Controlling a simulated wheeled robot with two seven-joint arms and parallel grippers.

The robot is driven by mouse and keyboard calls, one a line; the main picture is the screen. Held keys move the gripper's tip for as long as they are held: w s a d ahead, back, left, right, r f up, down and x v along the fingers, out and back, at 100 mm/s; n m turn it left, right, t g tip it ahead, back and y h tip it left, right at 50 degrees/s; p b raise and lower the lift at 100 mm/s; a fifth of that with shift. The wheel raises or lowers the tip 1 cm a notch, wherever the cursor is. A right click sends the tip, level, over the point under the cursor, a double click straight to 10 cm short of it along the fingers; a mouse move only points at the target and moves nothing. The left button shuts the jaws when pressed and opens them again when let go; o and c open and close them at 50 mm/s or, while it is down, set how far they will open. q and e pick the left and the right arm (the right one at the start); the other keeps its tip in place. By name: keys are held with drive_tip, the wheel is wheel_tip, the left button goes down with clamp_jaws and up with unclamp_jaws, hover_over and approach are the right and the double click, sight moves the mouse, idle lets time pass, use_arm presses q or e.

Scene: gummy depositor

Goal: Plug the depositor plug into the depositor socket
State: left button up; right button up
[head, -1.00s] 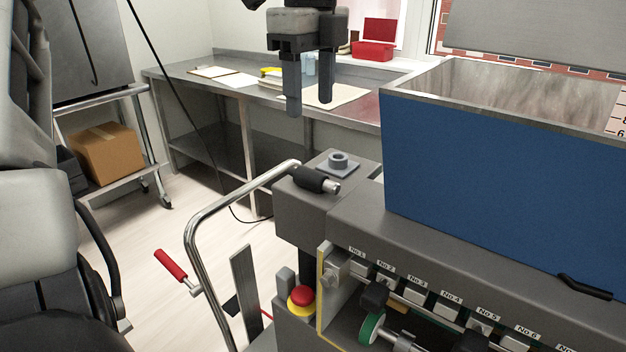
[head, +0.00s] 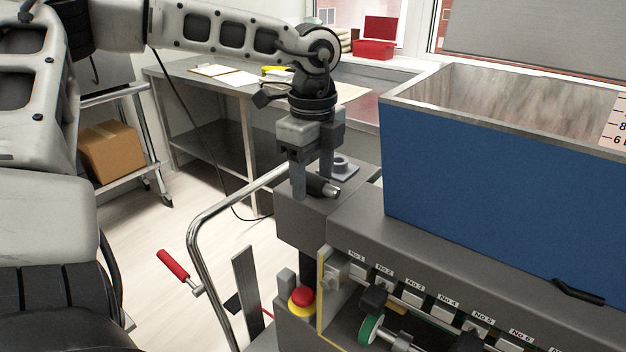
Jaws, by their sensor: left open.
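The depositor plug (head: 329,188), a black cylinder with a metal tip, lies on its side on top of the grey housing at the corner of the machine. The depositor socket (head: 341,166), a round grey ring on a square plate, sits just behind it on the same top, partly hidden by a finger. My left gripper (head: 312,184) points down over the plug with its jaws open, one finger in front of the plug's left part and the other behind it. I cannot tell whether the fingers touch it. My right gripper is out of view.
The tall blue hopper (head: 480,190) stands right of the plug. A bent metal handrail (head: 215,210) and a red emergency button (head: 302,297) are in front and left. A steel bench (head: 200,95) stands behind. A black cable hangs down to the floor on the left.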

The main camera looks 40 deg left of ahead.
use_arm(q)
drive_tip(key=shift+c, duration=0.3)
drive_tip(key=c, duration=1.1)
drive_tip(key=shift+o, duration=0.5)
